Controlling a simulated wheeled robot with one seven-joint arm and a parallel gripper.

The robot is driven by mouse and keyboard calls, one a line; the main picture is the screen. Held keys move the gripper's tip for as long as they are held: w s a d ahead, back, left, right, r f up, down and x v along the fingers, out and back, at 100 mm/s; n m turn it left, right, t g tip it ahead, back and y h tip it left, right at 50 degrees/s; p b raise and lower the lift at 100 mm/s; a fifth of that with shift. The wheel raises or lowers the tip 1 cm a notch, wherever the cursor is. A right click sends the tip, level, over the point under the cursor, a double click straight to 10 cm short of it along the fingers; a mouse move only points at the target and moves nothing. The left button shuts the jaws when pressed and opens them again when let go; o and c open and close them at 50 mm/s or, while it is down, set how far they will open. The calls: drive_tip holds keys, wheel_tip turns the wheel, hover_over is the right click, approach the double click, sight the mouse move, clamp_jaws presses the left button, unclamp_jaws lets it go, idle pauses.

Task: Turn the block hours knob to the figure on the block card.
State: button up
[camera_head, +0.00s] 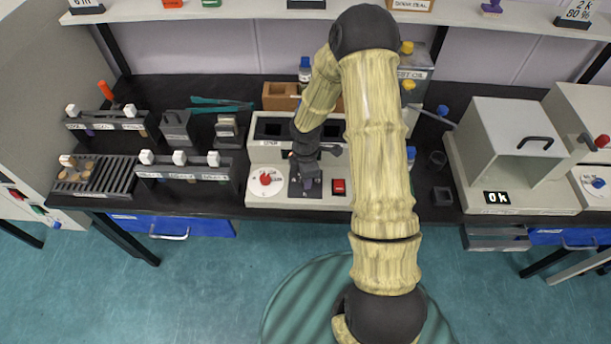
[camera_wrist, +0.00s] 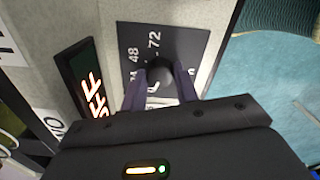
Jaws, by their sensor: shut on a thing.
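The block hours knob (camera_wrist: 160,72) is a dark round knob on a dark dial plate (camera_wrist: 190,38) in the wrist view. White figures beside it include 48 and 72; another at the left is partly covered. My gripper (camera_wrist: 162,88) is shut on the knob, with one finger on each side. I cannot clearly read the knob's pointer. In the head view my gripper (camera_head: 306,184) is over the dial plate on the front of a pale block unit (camera_head: 325,201) and hides the knob. I cannot tell which card is the block card.
A red-centred white dial (camera_head: 266,181) and a red switch (camera_head: 339,187) flank my gripper. Racks with white-topped handles (camera_head: 180,158) stand left; a grey oven-like machine (camera_head: 510,140) stands right. A card (camera_head: 578,12) is on the shelf.

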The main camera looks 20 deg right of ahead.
drive_tip(key=m, duration=0.4)
drive_tip(key=shift+b, duration=0.3)
drive_tip(key=m, duration=0.5)
drive_tip(key=shift+b, duration=0.35)
drive_tip(key=o, duration=1)
drive_tip(key=shift+c, duration=0.2)
drive_tip(key=shift+r, duration=0.1)
wheel_tip(320, 180, up, 17)
drive_tip(key=shift+r+b, duration=0.15)
drive_tip(key=shift+b, duration=0.2)
